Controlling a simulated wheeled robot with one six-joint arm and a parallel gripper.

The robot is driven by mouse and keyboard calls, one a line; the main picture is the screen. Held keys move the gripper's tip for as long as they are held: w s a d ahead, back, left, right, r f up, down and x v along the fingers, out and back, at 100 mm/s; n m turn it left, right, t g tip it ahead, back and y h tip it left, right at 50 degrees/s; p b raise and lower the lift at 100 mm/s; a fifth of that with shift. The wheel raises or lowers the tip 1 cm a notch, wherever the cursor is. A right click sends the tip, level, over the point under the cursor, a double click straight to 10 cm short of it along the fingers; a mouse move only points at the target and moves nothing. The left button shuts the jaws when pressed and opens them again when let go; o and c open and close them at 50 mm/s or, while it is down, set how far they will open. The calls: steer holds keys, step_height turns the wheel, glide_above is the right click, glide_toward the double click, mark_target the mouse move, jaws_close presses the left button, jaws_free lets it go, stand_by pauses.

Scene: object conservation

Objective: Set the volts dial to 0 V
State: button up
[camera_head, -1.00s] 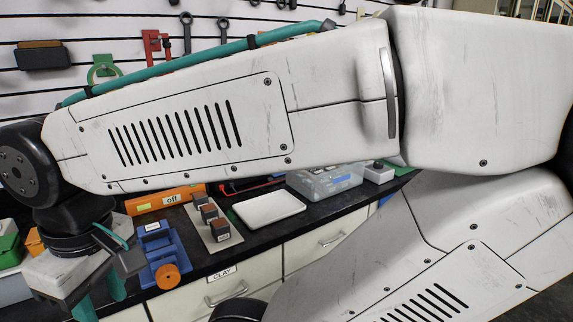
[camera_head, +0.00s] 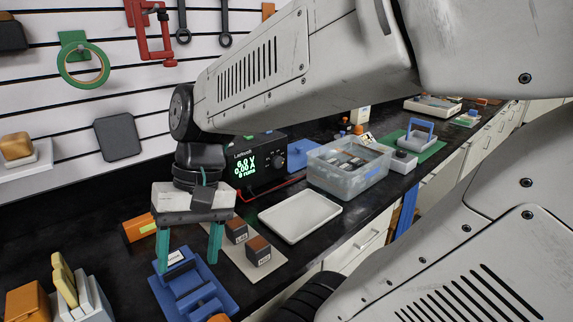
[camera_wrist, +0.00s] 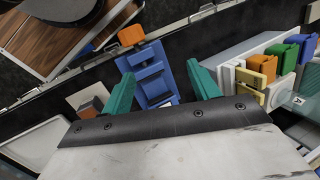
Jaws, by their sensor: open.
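The power supply (camera_head: 255,162) is a black box at the back of the dark bench in the head view. Its green display (camera_head: 245,166) reads 6.0 V and 0.00 A. A dark round dial (camera_head: 279,162) shows on its face to the right of the display; its markings are too small to read. My gripper (camera_head: 189,246) is open and empty, in front and to the left of the power supply, pointing down with its two green fingers apart. In the wrist view my gripper (camera_wrist: 163,88) is over a blue stand; the power supply is not in that view.
The blue stand (camera_head: 192,285) is below my gripper. Small dark-topped blocks (camera_head: 259,251) on a board, a white tray (camera_head: 300,217) and a clear bin (camera_head: 348,172) stand to the right. An orange block (camera_head: 140,228) is to the left. Bare bench lies behind it.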

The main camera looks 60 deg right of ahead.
steer(key=w+d+f+m+t+y, duration=0.2)
steer(key=w+d+m+t+y, duration=0.4)
steer(key=w+d+m+t, duration=0.8)
steer(key=m+t+h, duration=0.3)
steer(key=m+h, duration=1.2)
steer(key=m, duration=0.7)
glide_toward(280, 163)
steer(key=shift+w+a+f, duration=0.1)
steer(key=shift+w, duration=0.4)
steer(key=shift+w+d+h, duration=0.2)
steer(key=shift+h, duration=0.1)
steer(key=x, duration=0.7)
steer(key=shift+a, duration=0.1)
steer(key=c, duration=1)
